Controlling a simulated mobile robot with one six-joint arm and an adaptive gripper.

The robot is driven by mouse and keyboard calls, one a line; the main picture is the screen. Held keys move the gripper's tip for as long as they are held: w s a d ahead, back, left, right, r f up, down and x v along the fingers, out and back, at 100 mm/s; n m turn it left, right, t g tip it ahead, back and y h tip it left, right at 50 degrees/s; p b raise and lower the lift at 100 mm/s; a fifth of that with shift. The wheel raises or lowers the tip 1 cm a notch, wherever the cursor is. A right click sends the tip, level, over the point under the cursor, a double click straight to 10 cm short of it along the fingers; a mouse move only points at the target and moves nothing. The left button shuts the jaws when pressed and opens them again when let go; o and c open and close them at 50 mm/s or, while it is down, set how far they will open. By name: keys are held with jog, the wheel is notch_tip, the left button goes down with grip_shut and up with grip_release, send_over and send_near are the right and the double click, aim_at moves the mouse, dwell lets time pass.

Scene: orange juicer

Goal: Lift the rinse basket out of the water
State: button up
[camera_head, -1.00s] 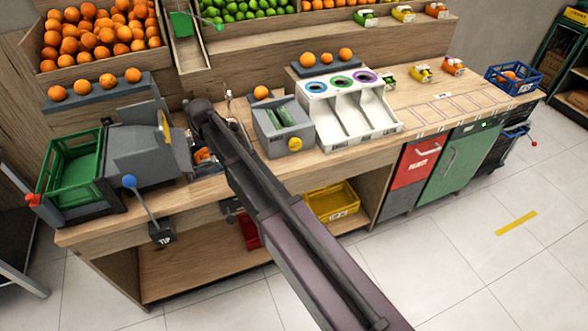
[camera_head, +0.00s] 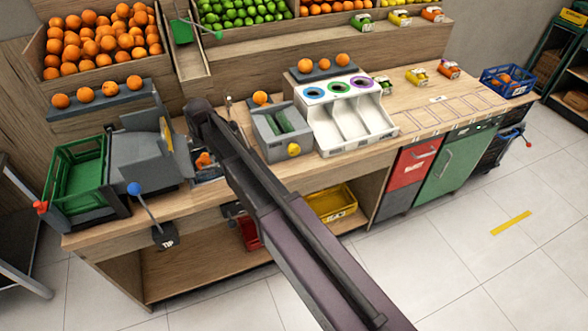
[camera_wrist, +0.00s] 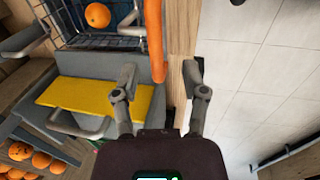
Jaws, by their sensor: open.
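The rinse basket (camera_wrist: 75,38), a dark wire basket holding oranges, shows at the top left of the wrist view. A thick orange bar (camera_wrist: 153,45), apparently its handle grip, runs down to the space between my fingertips. My gripper (camera_wrist: 160,74) is open, its two fingers apart and not closed on the bar. In the head view the rinse sink (camera_head: 207,178) with an orange shows just left of my arm. My arm hides the gripper and part of the sink there. I cannot tell the water level.
A grey unit with a yellow panel (camera_wrist: 100,95) stands close beside my left finger. In the head view a grey machine (camera_head: 145,155) and green crate (camera_head: 78,178) stand left of the sink. A grey box (camera_head: 280,130) and white sorter (camera_head: 345,120) stand right. Floor (camera_head: 480,180) is clear in front.

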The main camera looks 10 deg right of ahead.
jog(key=shift+s+r+p, duration=0.75)
jog(key=shift+r+p, duration=3.1)
jog(key=shift+r, duration=0.3)
jog(key=s+d+f+m+b, duration=0.3)
jog(key=d+m, duration=0.1)
jog(key=d, duration=0.5)
jog(key=s+d+f+m+g+b, duration=0.1)
jog(key=s+d+f+m+b, duration=0.2)
jog(key=d, duration=0.5)
jog(key=s+d+f+m+b, duration=0.3)
jog(key=s+d+f+m, duration=0.1)
jog(key=d+m, duration=0.3)
jog(key=shift+s+d+h+b, duration=0.3)
jog(key=shift+s+d+b, duration=0.15)
jog(key=shift+d, duration=0.9)
jog(key=shift+s, duration=0.1)
jog(key=s+d+f+m+g+b, duration=0.1)
jog(key=s+d+m, duration=0.6)
jog(key=s+d, duration=0.2)
jog(key=shift+d+f, duration=0.15)
jog(key=shift+d, duration=0.05)
